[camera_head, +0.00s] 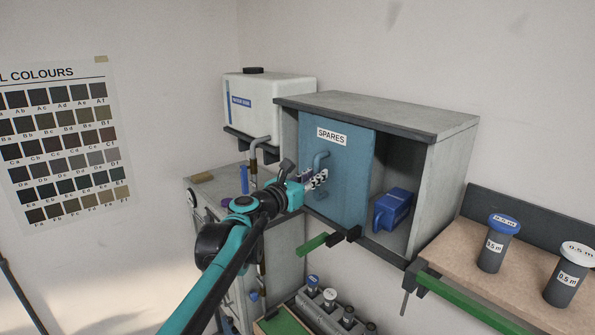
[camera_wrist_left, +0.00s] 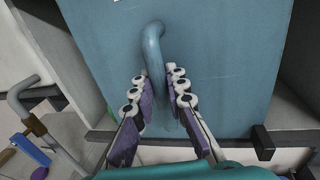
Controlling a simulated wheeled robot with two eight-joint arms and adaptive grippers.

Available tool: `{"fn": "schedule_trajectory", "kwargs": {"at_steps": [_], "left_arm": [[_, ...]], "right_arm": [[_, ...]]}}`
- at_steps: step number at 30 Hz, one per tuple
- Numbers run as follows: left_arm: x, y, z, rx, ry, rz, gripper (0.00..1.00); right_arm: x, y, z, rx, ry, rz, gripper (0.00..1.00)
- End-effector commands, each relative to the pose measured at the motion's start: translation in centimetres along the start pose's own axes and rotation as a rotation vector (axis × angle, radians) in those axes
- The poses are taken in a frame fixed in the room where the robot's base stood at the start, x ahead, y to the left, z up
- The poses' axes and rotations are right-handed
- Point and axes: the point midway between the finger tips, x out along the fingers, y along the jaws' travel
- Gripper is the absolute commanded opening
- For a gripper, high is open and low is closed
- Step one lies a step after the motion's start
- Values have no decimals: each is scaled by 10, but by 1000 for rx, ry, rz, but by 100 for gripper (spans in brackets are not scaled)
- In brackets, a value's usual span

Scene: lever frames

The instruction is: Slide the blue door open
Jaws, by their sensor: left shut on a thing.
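The blue door (camera_head: 350,190) with a SPARES label covers the left and middle of a grey cabinet's front. The cabinet's right part stands open. The door's curved blue handle (camera_head: 320,160) is on its left half; it also shows in the left wrist view (camera_wrist_left: 153,48). My left gripper (camera_head: 320,179) is at the handle, its fingers (camera_wrist_left: 160,88) on either side of the bar's lower part and closed on it. The handle's lower end is partly hidden between the fingers. My right gripper is in neither view.
The cabinet (camera_head: 451,165) holds a blue box (camera_head: 393,208) behind the opening. A white tank (camera_head: 275,103) stands to the left. A wooden shelf (camera_head: 455,243) with two grey cylinders (camera_head: 494,252) is at right.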

Motion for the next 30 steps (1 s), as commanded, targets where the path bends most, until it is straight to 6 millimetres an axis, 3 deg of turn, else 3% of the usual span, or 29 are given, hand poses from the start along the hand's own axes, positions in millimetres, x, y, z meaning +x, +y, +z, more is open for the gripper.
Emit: {"fn": "schedule_trajectory", "kwargs": {"at_steps": [1, 6, 12, 18, 30], "left_arm": [[-3, -19, -2, 1, 1, -7, 0], [-12, -63, -1, 2, 1, -6, 0], [-20, -100, 0, 2, 0, -5, 0], [-23, -116, 0, 2, 0, -3, 0], [-23, -118, 1, 1, 0, -1, 0]], "right_arm": [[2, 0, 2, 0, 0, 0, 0], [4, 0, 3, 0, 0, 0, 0], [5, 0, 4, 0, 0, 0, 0], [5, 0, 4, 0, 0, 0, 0], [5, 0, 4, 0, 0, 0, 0]]}}
